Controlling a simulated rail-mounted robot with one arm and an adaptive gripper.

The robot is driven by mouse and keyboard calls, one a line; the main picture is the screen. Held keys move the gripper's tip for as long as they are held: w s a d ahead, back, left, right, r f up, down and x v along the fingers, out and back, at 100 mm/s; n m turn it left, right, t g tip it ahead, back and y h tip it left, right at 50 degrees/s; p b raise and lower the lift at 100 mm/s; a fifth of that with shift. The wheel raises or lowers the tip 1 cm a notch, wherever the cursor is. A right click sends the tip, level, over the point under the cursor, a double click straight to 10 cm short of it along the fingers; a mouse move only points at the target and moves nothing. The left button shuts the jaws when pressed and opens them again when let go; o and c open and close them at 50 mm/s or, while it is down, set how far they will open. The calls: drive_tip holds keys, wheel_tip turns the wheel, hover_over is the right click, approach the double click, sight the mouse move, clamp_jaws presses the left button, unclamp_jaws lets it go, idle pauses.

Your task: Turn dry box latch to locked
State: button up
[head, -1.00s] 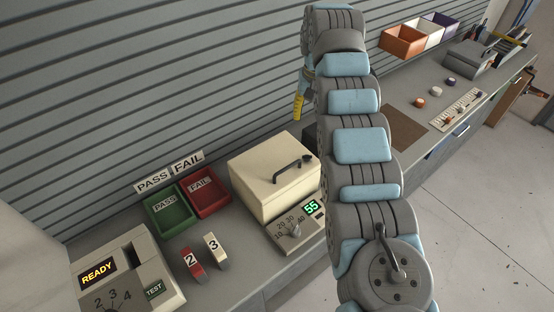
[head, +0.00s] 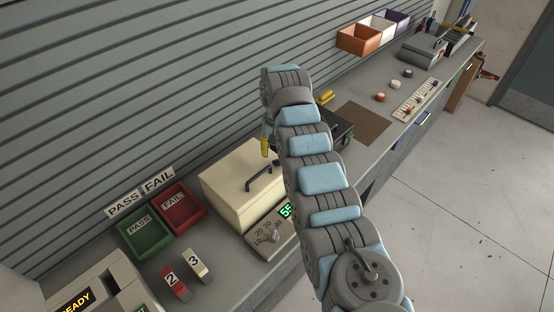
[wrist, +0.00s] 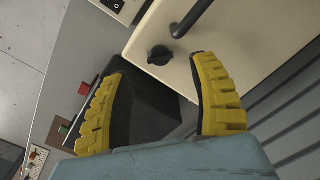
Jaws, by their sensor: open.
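The dry box, a cream box (head: 240,187) with a dark bar handle (head: 262,178), stands on the bench left of my arm in the head view. In the wrist view its cream face (wrist: 230,35) fills the upper right, with the handle (wrist: 190,18) crossing it. A small round black latch knob (wrist: 160,55) sits near the face's lower left edge. My gripper (wrist: 158,66) is open and empty, its yellow fingers spread to either side below the knob. Contact with the knob does not show. In the head view my arm hides most of the gripper, and I cannot make out the knob.
A black box (head: 340,133) stands right beside the dry box; it also shows between my fingers (wrist: 155,110). A dial panel with a green readout (head: 286,211) sits in front. Green (head: 146,238) and red (head: 181,210) trays lie left. A brown mat (head: 362,124) lies farther right.

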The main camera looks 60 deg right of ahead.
sight(277, 160)
drive_tip(key=shift+f, duration=2.65)
clamp_jaws()
